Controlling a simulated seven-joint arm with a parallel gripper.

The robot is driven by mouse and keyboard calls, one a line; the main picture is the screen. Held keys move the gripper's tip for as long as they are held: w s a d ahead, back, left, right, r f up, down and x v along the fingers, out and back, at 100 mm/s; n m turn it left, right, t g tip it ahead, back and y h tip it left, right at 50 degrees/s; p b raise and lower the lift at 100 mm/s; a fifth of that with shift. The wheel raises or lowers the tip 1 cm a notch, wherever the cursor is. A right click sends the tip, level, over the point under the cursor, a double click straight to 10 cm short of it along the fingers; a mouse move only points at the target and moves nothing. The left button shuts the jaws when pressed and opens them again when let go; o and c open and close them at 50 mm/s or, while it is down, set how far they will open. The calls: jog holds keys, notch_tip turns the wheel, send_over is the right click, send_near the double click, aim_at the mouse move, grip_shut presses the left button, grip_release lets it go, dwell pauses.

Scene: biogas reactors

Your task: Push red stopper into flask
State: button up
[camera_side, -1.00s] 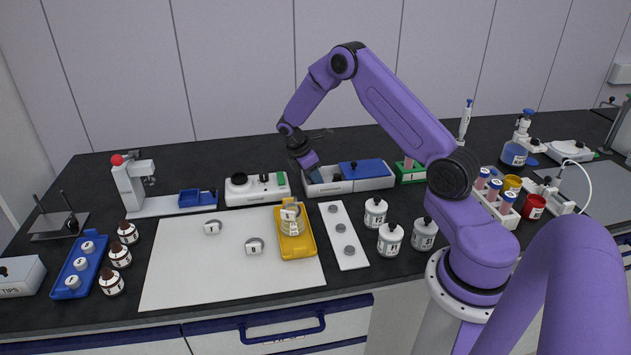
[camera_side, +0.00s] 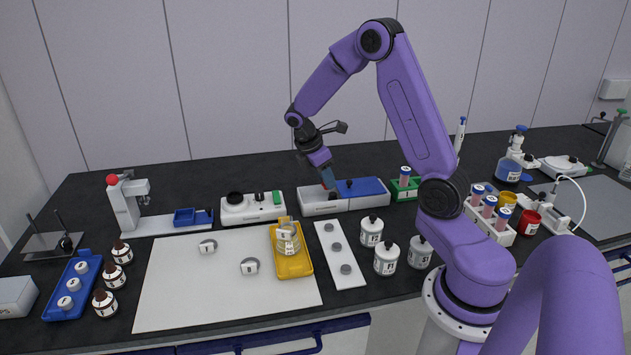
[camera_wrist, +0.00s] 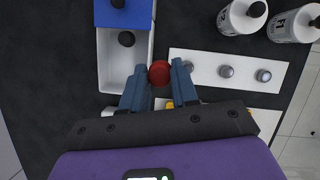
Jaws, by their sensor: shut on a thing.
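My gripper (camera_side: 327,180) is shut on the red stopper (camera_wrist: 160,72), which shows between the blue fingertips in the wrist view. It is raised over the white box (camera_side: 320,206) with the blue lid (camera_side: 370,187). A clear flask (camera_side: 287,243) stands in the yellow tray (camera_side: 293,266) on the white mat, to the left and in front of my gripper. The flask's mouth is too small to make out. In the wrist view, my gripper mostly hides the yellow tray.
A dark stopper (camera_wrist: 127,39) lies in the open part of the box. A white strip with several grey discs (camera_side: 340,252) lies right of the tray, with white bottles (camera_side: 386,259) beyond it. Loose metal pieces (camera_side: 250,266) lie on the mat (camera_side: 200,295).

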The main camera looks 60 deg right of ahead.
jog(key=s+a+r, duration=0.2)
jog(key=s+r, duration=0.1)
jog(key=s, duration=0.2)
jog(key=w+a+r+n+t, duration=0.1)
jog(key=w+a+r+n, duration=0.15)
jog(key=a, duration=0.45)
jog(key=w+a+r+n+t, duration=0.1)
jog(key=w+a+n, duration=0.3)
jog(key=a, duration=0.3)
notch_tip(320, 180, down, 6)
jog(key=shift+s+h, duration=0.15)
jog(key=shift+h, duration=0.15)
jog(key=shift+f+m, duration=0.25)
jog(key=shift+m, duration=0.1)
dwell(1.6)
jog(key=o, duration=1.6)
jog(key=shift+c, duration=0.2)
notch_tip(320, 180, up, 7)
dwell(0.3)
